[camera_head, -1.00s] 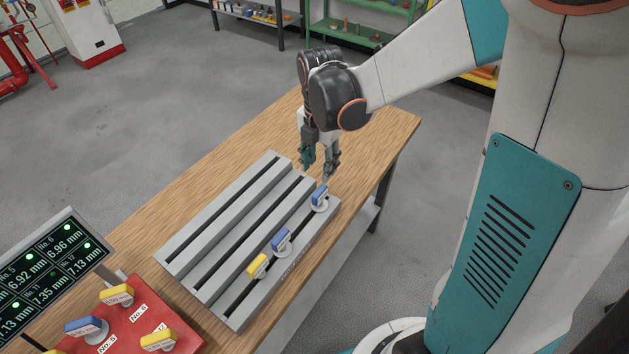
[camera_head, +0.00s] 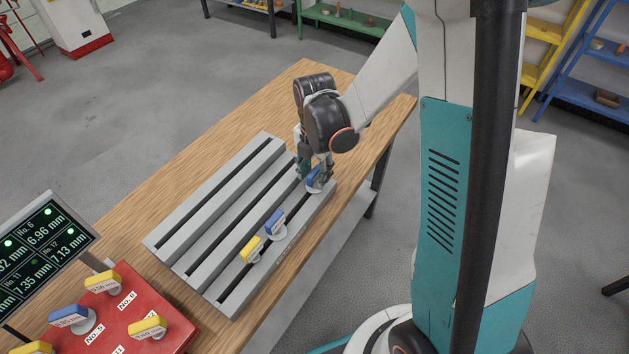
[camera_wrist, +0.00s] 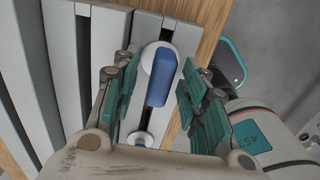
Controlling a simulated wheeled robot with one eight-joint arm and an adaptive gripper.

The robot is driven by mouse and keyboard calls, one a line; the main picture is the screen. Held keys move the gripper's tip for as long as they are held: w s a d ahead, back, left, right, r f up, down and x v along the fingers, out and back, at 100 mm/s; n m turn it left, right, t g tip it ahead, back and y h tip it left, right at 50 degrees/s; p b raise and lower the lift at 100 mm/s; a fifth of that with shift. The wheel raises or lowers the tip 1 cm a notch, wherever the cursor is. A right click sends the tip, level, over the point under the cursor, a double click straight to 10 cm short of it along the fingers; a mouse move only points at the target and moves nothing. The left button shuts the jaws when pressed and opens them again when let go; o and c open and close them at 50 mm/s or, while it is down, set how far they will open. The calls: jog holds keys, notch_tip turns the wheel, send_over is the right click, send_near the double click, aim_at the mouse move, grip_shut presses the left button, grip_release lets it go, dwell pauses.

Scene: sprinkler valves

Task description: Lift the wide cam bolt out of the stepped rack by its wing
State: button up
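The grey stepped rack (camera_head: 215,184) lies on the wooden table, with three winged bolts in its front slot. The farthest bolt has a blue wing (camera_head: 314,180) and a pale round head. It also shows in the wrist view (camera_wrist: 162,82). My gripper (camera_head: 315,174) is open and lowered over this bolt. In the wrist view the fingers (camera_wrist: 157,84) stand either side of the blue wing with gaps visible on both sides. A second blue-winged bolt (camera_head: 273,221) and a yellow-winged bolt (camera_head: 249,248) stand nearer along the slot. I cannot tell the bolts' widths apart by sight.
A red plate (camera_head: 125,322) with blue and yellow winged valves lies at the near left, beside a display (camera_head: 45,245) of millimetre readings. Bare table (camera_head: 290,95) lies beyond the rack.

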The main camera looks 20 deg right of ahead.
grip_shut()
jog(key=shift+r, duration=0.1)
dwell(0.3)
notch_tip(320, 180, up, 20)
jog(key=p, duration=0.5)
jog(key=c, duration=0.9)
grip_release()
jog(key=shift+p, duration=0.35)
grip_shut()
notch_tip(320, 180, up, 6)
jog(key=p, duration=0.4)
jog(key=shift+f, duration=0.2)
